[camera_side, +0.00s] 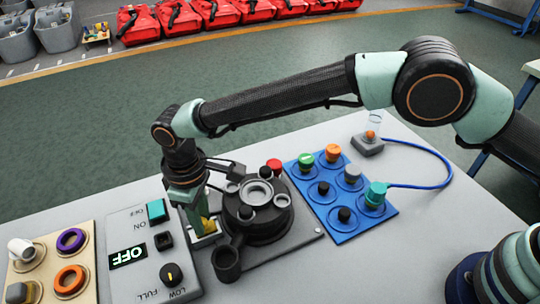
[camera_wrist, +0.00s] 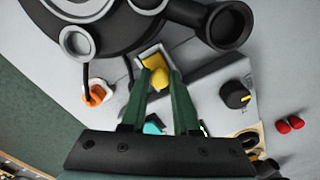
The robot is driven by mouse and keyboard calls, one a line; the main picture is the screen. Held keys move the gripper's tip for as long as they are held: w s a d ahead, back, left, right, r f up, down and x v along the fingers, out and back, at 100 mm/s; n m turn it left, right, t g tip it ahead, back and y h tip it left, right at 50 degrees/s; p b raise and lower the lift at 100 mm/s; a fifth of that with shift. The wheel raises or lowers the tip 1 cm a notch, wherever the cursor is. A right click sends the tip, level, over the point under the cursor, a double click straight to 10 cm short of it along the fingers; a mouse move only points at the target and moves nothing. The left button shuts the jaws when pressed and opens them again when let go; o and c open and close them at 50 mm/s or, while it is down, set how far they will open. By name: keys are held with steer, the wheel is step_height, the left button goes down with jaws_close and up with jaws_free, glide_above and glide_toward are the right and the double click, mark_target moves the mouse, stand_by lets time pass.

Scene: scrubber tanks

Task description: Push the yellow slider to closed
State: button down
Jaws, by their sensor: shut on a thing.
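The yellow slider (camera_wrist: 159,77) sits in a pale slotted housing (camera_wrist: 150,53) beside the round black tank unit. My gripper (camera_wrist: 158,84) points down at it, with its green fingers closed on the slider's yellow knob. In the side view my gripper (camera_side: 200,222) stands between the grey control panel and the tank unit, and a bit of the yellow slider (camera_side: 209,226) shows at the fingertips. The fingers hide much of the slider and its track, so I cannot tell its exact position along the slot.
The black tank unit (camera_side: 258,212) with its cups stands close on the right. The grey control panel (camera_side: 150,262) with a display reading OFF is on the left. A blue board of knobs (camera_side: 340,222) lies farther right. Bare table shows in front.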

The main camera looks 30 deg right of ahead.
mark_target(215, 224)
steer(key=shift+w+d+r, duration=0.1)
steer(key=shift+d, duration=1.05)
steer(key=c, duration=0.6)
jaws_free()
steer(key=shift+c, duration=0.2)
step_height(215, 224, up, 12)
